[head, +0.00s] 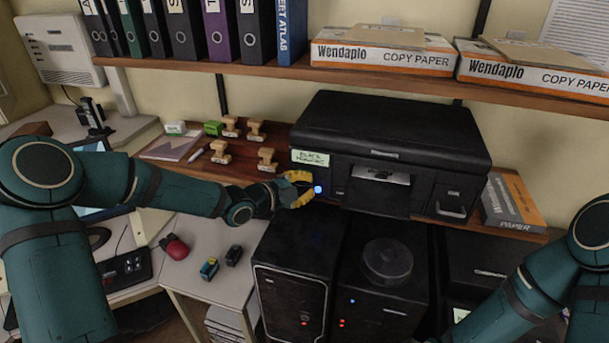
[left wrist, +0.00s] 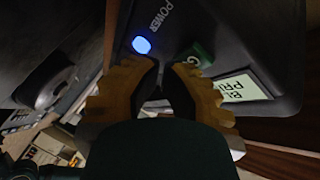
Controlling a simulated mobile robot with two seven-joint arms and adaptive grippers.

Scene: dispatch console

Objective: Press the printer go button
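The black printer (head: 400,130) stands on the wooden shelf. My left gripper (head: 309,188), with yellow fingers, is at that front corner, just left of the blue button. In the left wrist view the fingers (left wrist: 163,68) come together with nothing visible held. The blue POWER button (left wrist: 142,45) is beyond the left finger. A green button (left wrist: 197,57) marked with a "G" is beyond the right finger, partly hidden by it. Contact cannot be told. My right gripper is out of view.
Wooden stamps (head: 220,152) stand left of the printer and a paper pack (head: 512,203) lies right of it. Black computer cases (head: 292,270) stand below. An upper shelf (head: 290,70) with binders and paper boxes runs above.

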